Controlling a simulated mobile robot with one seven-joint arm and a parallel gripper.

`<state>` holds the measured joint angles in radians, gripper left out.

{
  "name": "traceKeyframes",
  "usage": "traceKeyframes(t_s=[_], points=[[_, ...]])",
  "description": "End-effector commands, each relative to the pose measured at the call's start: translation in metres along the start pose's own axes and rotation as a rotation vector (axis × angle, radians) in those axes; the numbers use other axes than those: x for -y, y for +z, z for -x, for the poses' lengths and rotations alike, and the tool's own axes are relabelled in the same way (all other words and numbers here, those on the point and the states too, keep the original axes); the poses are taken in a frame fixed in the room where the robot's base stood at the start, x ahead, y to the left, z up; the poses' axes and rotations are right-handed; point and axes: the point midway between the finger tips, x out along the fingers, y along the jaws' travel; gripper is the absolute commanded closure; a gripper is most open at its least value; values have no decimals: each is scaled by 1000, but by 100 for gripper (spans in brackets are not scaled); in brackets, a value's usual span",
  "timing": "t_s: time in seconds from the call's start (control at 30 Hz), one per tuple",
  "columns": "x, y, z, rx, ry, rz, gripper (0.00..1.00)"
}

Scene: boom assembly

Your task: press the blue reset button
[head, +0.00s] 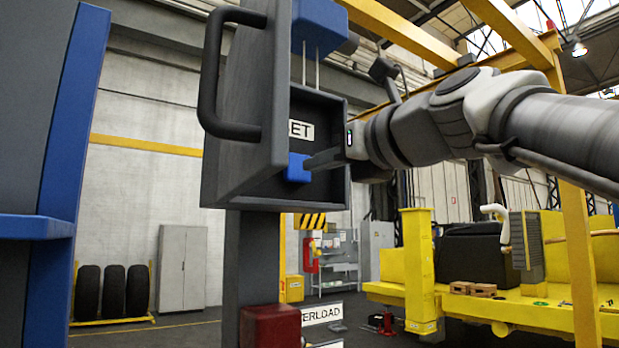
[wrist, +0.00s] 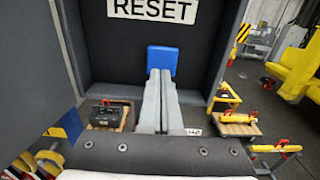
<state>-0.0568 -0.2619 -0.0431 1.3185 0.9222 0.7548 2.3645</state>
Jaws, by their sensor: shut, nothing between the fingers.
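The blue reset button (head: 298,168) sits inside a dark open-fronted box (head: 237,100), below a white label reading "RESET" that is partly hidden in the head view. In the wrist view the square blue button (wrist: 162,62) shows under the label (wrist: 152,10). My gripper (head: 310,163) reaches into the box from the right, its fingers shut and empty. In the wrist view the fingertips (wrist: 160,74) overlap the button's lower edge. The tips are at or very close to the button; whether they touch it, I cannot tell.
A black handle (head: 208,75) curves from the box's left side. A blue block (head: 318,25) on two thin rods is above the opening. A red block (head: 270,326) and an "OVERLOAD" label (head: 322,313) are below. The box walls stand close around my gripper.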

Motion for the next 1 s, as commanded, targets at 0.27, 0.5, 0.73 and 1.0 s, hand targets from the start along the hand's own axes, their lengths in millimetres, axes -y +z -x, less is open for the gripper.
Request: traceKeyframes(t_s=[0.27, 0.5, 0.73, 1.0], points=[[1, -1, 63, 2, -3, 2, 100], [0, 0, 95, 1, -1, 2, 100], [1, 0, 101, 0, -1, 1, 100], [0, 0, 101, 0, -1, 1, 100]])
